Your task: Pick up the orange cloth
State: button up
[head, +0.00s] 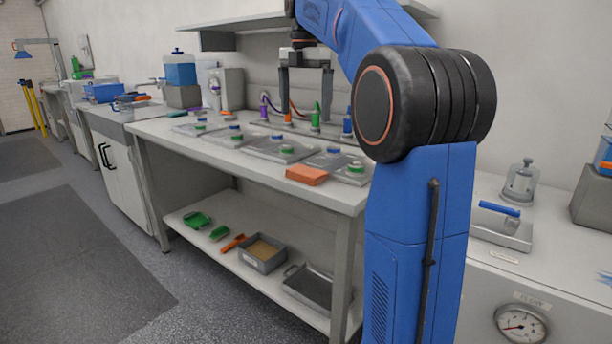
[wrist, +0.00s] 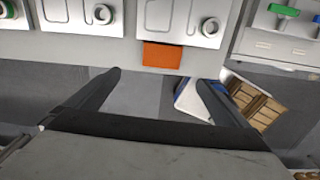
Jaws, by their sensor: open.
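The orange cloth (head: 307,175) is a folded block lying on the front edge of the workbench, left of my arm in the head view. In the wrist view the orange cloth (wrist: 162,56) lies at the bench edge, beyond my fingertips and between their lines. My gripper (head: 305,93) hangs above the back part of the bench, fingers pointing down, apart from the cloth. It is open and empty; its two spread fingers also show in the wrist view (wrist: 158,80).
Grey plates (head: 286,148) with green- and blue-ringed round parts lie behind and beside the cloth. Coloured upright connectors (head: 315,117) stand at the back. An overhead shelf (head: 240,22) spans above. A lower shelf (head: 205,240) holds trays and tools. The floor in front is clear.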

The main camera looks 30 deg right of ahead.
send_over(306, 170)
notch_tip(306, 170, down, 12)
jog(key=shift+a+r, duration=0.15)
jog(key=shift+s+f, duration=0.15)
jog(key=shift+f, duration=2.65)
jog(key=c, duration=0.9)
